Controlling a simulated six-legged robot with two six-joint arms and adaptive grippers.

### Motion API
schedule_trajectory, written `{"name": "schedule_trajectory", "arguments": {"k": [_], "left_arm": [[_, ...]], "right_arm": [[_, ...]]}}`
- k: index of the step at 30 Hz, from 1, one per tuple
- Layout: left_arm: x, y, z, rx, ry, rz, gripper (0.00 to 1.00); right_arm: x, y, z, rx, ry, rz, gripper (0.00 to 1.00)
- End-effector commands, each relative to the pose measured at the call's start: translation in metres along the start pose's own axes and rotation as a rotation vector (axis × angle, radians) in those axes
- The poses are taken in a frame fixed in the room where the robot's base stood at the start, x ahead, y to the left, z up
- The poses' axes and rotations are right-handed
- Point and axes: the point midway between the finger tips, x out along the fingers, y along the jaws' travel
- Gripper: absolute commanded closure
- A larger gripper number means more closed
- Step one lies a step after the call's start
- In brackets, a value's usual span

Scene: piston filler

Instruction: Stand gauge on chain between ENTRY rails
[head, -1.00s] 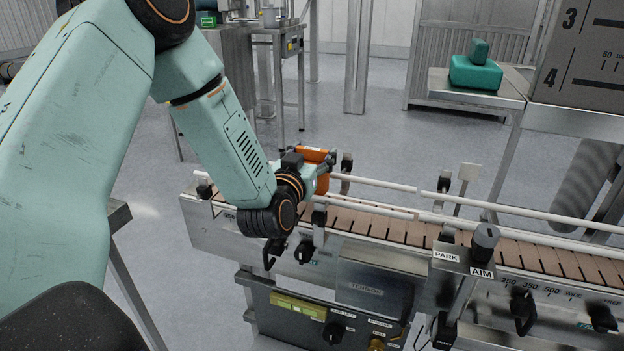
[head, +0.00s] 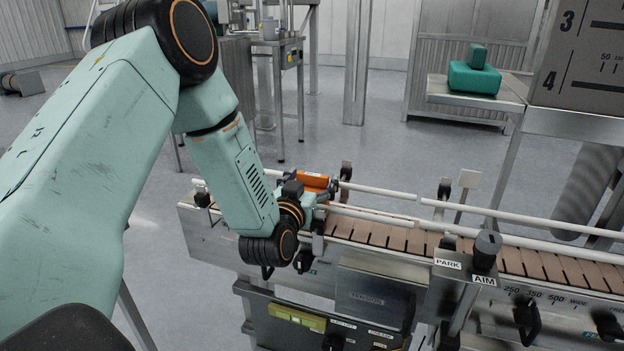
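The orange gauge (head: 315,182) is a small block at the left part of the conveyor, between the white rails. Its lower part is hidden by the near rail and my gripper. My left gripper (head: 322,192) is at the gauge, with its fingers around it, and appears shut on it. The brown slatted chain (head: 380,234) runs to the right from there. I cannot see whether the gauge's foot touches the chain. My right gripper is not in view.
White guide rails (head: 376,190) line both sides of the chain, on dark-topped posts. A knob (head: 487,246) with PARK and AIM labels stands at the near side. A control panel (head: 310,322) is below the conveyor. A teal object (head: 474,78) sits on a back table.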

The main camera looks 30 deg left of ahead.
Motion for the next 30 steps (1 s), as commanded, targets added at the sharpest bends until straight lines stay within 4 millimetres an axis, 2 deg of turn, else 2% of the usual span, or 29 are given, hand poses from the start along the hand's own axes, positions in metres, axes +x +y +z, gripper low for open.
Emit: {"name": "schedule_trajectory", "arguments": {"k": [14, 17, 24, 30], "left_arm": [[-0.002, 0.0, -0.004, -0.001, -0.001, 0.0, 0.12], [-0.017, -0.001, -0.003, -0.001, -0.004, -0.001, 0.12], [-0.067, 0.0, -0.003, -0.002, -0.006, -0.001, 0.12], [-0.101, 0.0, -0.003, -0.001, -0.005, -0.001, 0.12]], "right_arm": [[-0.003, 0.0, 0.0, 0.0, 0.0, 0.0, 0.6], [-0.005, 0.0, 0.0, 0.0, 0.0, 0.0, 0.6], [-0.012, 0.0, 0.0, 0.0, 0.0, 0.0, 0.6], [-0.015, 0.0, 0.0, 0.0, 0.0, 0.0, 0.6]]}}
